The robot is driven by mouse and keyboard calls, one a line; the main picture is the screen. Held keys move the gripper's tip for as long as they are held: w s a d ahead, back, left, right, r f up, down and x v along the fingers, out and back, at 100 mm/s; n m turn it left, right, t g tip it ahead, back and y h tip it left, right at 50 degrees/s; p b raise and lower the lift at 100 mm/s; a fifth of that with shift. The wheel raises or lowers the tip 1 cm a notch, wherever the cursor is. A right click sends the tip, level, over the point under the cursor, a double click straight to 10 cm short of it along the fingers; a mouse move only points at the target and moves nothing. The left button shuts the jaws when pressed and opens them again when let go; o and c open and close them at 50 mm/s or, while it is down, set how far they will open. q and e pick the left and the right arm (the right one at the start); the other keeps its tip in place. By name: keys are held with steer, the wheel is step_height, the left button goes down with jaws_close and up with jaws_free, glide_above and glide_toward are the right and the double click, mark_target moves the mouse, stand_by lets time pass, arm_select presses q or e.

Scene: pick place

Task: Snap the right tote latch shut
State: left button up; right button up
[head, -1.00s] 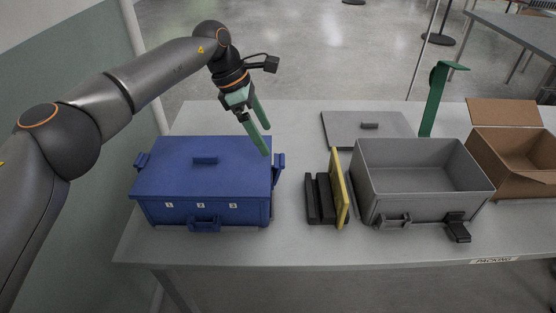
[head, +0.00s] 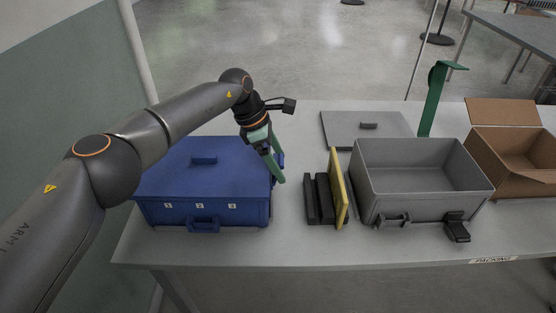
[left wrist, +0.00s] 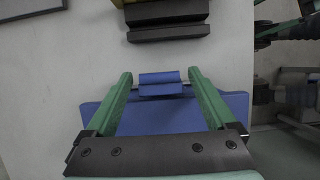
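The blue tote (head: 185,182) stands on the left of the table with its blue lid (head: 185,155) on top. Its right latch is mostly hidden behind my left gripper in the head view. In the left wrist view the latch (left wrist: 160,83) shows as a blue flap sticking out from the tote's side. My left gripper (head: 277,181) is open, its green fingers pointing down at the tote's right side. In the left wrist view its fingers (left wrist: 158,76) lie on either side of the latch, with nothing gripped. A dark and green part, likely my right gripper (left wrist: 288,28), shows at that view's right edge, unclear.
Black blocks (head: 318,198) and a yellow panel (head: 340,188) stand right of the blue tote, across a bare strip of table. Beyond are an open grey tote (head: 408,205), a flat grey lid (head: 345,130), a green stand (head: 432,105) and a cardboard box (head: 517,180).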

arm_select(q)
steer(key=c, duration=1.2)
steer(key=shift+o, duration=0.2)
steer(key=shift+a+f+h, duration=0.1)
steer(key=shift+a+h, duration=0.1)
steer(key=shift+h, duration=0.1)
steer(key=shift+a+h+b, duration=0.2)
steer(key=shift+h+b, duration=0.1)
steer(key=shift+h, duration=0.2)
steer(key=shift+r, duration=0.2)
steer(key=o, duration=1.4)
steer(key=v, duration=1.2)
steer(key=shift+a+r, duration=0.1)
steer(key=shift+r, duration=0.15)
